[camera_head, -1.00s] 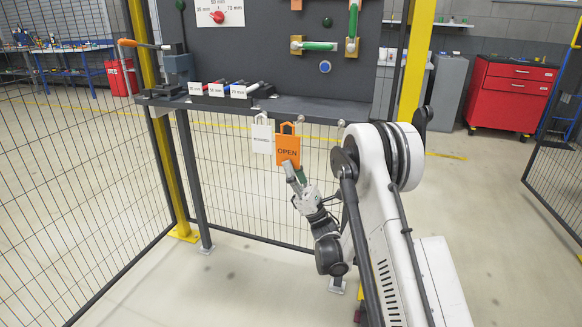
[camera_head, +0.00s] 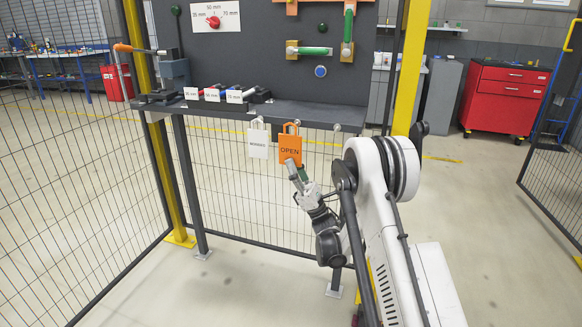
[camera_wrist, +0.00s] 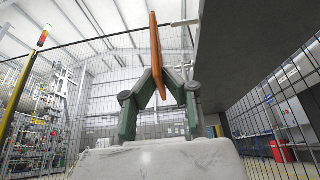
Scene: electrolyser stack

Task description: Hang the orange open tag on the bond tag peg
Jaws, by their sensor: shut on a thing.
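The orange tag (camera_head: 290,150) reads OPEN and has a loop at its top. My gripper (camera_head: 294,168) is shut on its lower part and holds it upright below the shelf's front edge. In the wrist view the tag (camera_wrist: 156,50) is edge-on between the fingertips, apart from the shelf's edge. Small pegs line the shelf's front edge; a bare one (camera_head: 337,127) is to the right of the tag. The tag's loop overlaps the middle peg area in the head view, and I cannot tell whether they touch. No peg label for bond is readable.
A white tag (camera_head: 258,142) hangs just left of the orange one. The dark shelf (camera_head: 300,112) carries several labelled blocks, with a panel behind. Wire fencing (camera_head: 90,200) stands at the left, and a yellow post (camera_head: 411,70) rises right of the panel.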

